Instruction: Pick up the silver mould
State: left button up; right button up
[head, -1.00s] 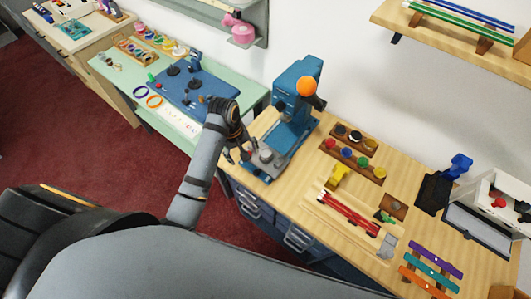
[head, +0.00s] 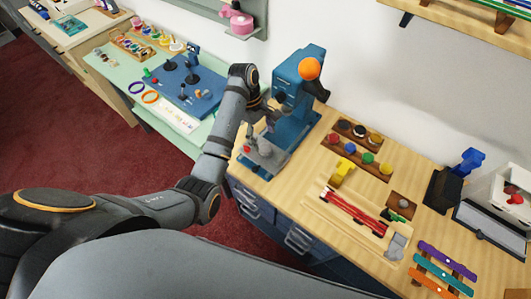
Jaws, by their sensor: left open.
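The silver mould (head: 265,152) appears as a small grey round piece on the bed of the blue press (head: 297,92), at the left end of the wooden counter. My left gripper (head: 258,132) is open, just above and beside the mould at the front of the press. The fingers partly overlap the press bed, and I cannot tell whether they touch the mould. My right gripper is not in view.
To the right lie a rack of coloured pots (head: 357,157), a yellow piece (head: 342,172) and a tray of red rods (head: 352,212). A green table (head: 118,72) with a blue board is at left.

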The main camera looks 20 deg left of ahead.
aim_at(265, 148)
pick_arm(q)
jog(key=b+x, duration=0.5)
jog(key=shift+w+a+f, duration=0.15)
jog(key=shift+a, duration=0.2)
jog(key=shift+c, duration=0.4)
jog(key=shift+c, duration=1.4)
jog(key=c, duration=1.1)
jog(key=shift+o, duration=0.2)
jog(key=shift+r+p, duration=0.25)
jog(key=shift+p, duration=0.1)
